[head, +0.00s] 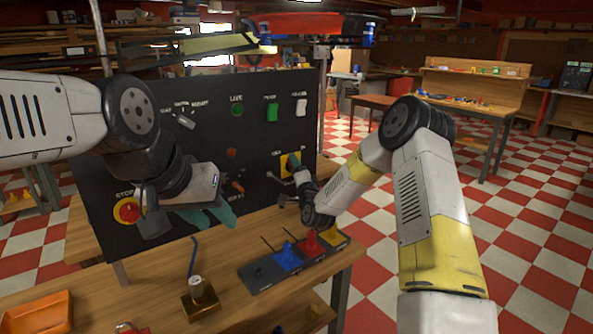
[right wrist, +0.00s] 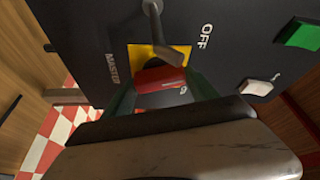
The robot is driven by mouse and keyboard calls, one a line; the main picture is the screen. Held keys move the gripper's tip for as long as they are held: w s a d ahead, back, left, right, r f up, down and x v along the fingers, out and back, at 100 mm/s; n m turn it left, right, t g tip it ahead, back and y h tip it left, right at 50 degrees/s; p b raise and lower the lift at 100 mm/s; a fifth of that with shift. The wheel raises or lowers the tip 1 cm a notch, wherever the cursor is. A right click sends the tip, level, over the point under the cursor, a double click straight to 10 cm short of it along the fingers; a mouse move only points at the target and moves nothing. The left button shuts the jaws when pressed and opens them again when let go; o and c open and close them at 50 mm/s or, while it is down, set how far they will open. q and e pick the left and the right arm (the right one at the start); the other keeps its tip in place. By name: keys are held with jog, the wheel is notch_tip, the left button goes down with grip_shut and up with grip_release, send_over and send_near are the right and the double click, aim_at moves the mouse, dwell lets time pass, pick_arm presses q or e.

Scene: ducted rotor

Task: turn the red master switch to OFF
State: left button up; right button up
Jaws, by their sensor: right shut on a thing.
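The red master switch handle (right wrist: 160,78) sits on a yellow plate (right wrist: 140,55) on the black panel, between the words MASTER and OFF. My right gripper (right wrist: 160,90) is shut on the red handle, with one green finger on each side of it. In the head view the yellow plate (head: 284,170) is partly covered by my right gripper (head: 294,168). My left gripper (head: 212,215) hangs empty in front of the lower panel, its teal fingers apart.
The black panel (head: 190,110) carries a red stop button (head: 127,210), a knob, a green light and rockers. A grey metal lever (right wrist: 157,30) stands close above the red handle. On the bench are an orange tray (head: 38,313), a brass block (head: 199,298) and a dark block with coloured pieces.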

jog(key=n+y, duration=0.1)
jog(key=n, duration=0.2)
jog(key=n+t+y, duration=0.1)
jog(key=n, duration=0.2)
jog(key=shift+f+y, duration=0.2)
jog(key=shift+y, duration=0.1)
jog(key=shift+n, duration=0.4)
jog(key=o, duration=1.4)
jog(key=shift+c, duration=0.2)
jog(key=shift+d, duration=0.1)
jog(key=v, duration=0.7)
jog(key=shift+s+f, duration=0.2)
jog(key=shift+s, duration=0.1)
jog(key=shift+d, duration=0.1)
